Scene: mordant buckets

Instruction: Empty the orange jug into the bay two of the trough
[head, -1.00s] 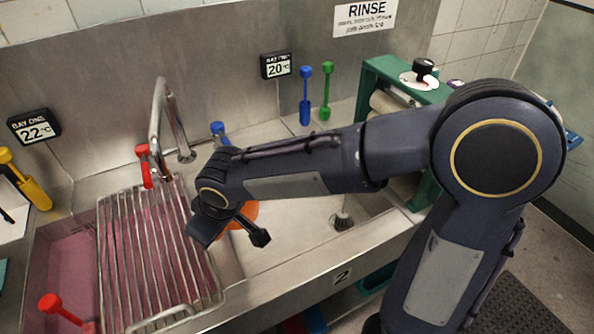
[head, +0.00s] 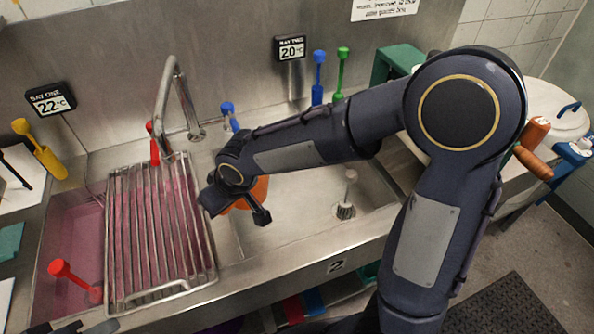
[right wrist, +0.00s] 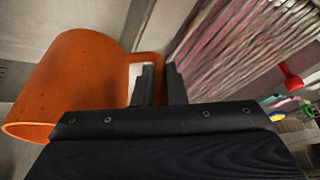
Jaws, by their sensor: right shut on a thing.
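The orange jug (head: 258,190) is mostly hidden behind my right gripper in the head view. In the right wrist view, the jug (right wrist: 85,80) shows its side, with its rim at lower left. My right gripper (head: 234,211) is shut on the jug's handle (right wrist: 149,63); the fingers (right wrist: 160,84) show there. The jug is over the left part of bay two of the trough (head: 305,215), the pale right basin. I cannot tell its exact tilt or see its contents. A dark part at the lower left edge may be my left gripper (head: 75,327).
A wire rack (head: 160,235) lies over the pink-filled bay one (head: 70,225). A curved tap (head: 172,100) stands behind. A plug (head: 346,195) stands in bay two. Blue (head: 318,78) and green (head: 342,75) handled tools stand behind bay two.

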